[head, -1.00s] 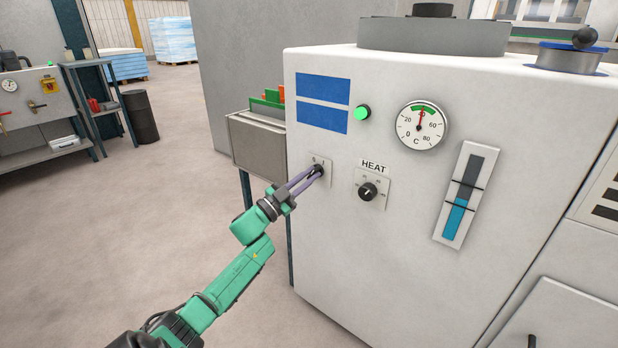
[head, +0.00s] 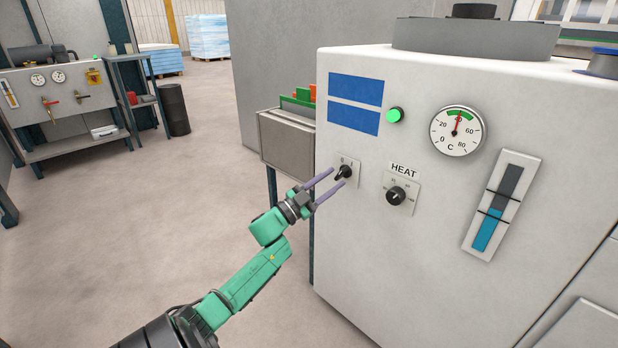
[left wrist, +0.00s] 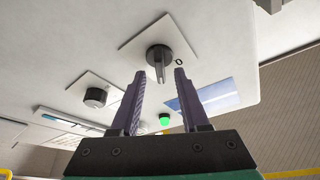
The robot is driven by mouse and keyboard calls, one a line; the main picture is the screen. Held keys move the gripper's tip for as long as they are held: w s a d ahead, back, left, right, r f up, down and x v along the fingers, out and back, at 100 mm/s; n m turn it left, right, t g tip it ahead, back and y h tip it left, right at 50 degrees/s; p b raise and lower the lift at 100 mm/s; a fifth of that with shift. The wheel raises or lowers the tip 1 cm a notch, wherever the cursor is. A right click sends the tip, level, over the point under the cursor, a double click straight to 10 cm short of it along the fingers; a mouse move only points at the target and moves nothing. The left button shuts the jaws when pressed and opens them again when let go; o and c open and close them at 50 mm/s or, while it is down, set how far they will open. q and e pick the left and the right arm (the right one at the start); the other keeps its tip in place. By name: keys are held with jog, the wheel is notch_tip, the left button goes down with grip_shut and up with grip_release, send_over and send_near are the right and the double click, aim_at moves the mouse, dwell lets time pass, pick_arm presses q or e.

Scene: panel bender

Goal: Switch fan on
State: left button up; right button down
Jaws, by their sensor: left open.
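A small black rotary switch (head: 345,172) sits on a pale square plate on the front of the white machine (head: 420,258), left of the HEAT knob. It also shows in the left wrist view (left wrist: 159,58), where a 0 mark is seen on its plate. In the head view its handle is tilted toward the upper right. My left gripper (head: 333,178) is open in front of the switch, with its purple fingertips on either side and apart from the handle. In the left wrist view the open fingers (left wrist: 158,75) hold nothing. My right gripper is not in view.
The HEAT knob (head: 397,195) is right of the switch. A lit green lamp (head: 395,115), a round temperature gauge (head: 457,131) and a level indicator (head: 501,205) are also on this face. A grey bin (head: 287,142) stands close at the left.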

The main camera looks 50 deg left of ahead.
pick_arm(q)
jog(key=p+v, duration=0.1)
jog(key=v, duration=1.1)
jog(key=shift+s, duration=0.3)
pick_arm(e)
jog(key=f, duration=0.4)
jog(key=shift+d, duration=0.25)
pick_arm(q)
jog(key=shift+f, duration=0.1)
